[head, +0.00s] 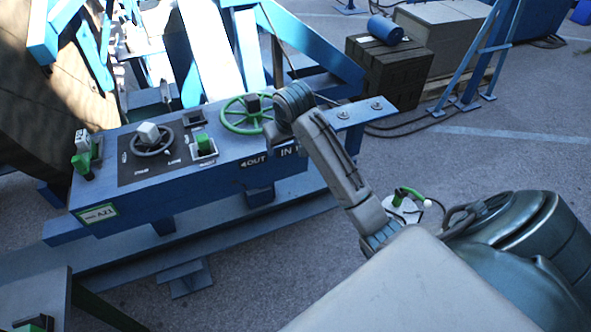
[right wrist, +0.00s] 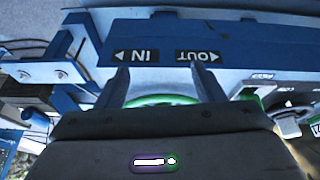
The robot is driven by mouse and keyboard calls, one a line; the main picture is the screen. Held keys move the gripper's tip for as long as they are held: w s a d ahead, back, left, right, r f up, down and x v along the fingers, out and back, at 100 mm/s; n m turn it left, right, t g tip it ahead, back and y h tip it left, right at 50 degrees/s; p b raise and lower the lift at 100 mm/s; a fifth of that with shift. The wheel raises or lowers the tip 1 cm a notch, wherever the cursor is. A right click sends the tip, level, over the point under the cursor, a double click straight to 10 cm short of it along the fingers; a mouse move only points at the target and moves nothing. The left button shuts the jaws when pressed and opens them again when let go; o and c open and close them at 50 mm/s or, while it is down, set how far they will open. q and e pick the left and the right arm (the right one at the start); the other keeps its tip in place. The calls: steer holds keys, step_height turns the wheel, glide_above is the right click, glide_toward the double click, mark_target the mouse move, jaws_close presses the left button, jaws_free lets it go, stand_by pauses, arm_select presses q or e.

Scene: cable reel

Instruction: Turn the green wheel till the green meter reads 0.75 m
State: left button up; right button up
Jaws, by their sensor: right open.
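The green wheel (head: 229,114) is a thin spoked ring with a dark block at its hub. It sits at the right end of the blue control panel (head: 150,215), above the OUT and IN arrows. My right gripper (head: 277,130) is at the wheel's right side and covers part of its rim. In the right wrist view its two fingers (right wrist: 160,72) stand apart, with a green piece of the wheel (right wrist: 163,99) showing between and below them. I cannot tell whether they touch it. No green meter reading is legible. My left gripper is not in view.
The panel also bears a grey wheel (head: 152,139) with a pale block, a green switch (head: 204,144) and a green-handled lever (head: 83,163). Blue beams (head: 315,45) rise behind the wheel. Dark crates (head: 388,75) stand at the back right.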

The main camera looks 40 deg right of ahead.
steer(key=s+a+f, duration=0.2)
steer(key=s+f, duration=0.3)
steer(key=s, duration=0.1)
steer(key=shift+a+f+n, duration=0.15)
steer(key=shift+a+n, duration=0.15)
steer(key=shift+n, duration=0.1)
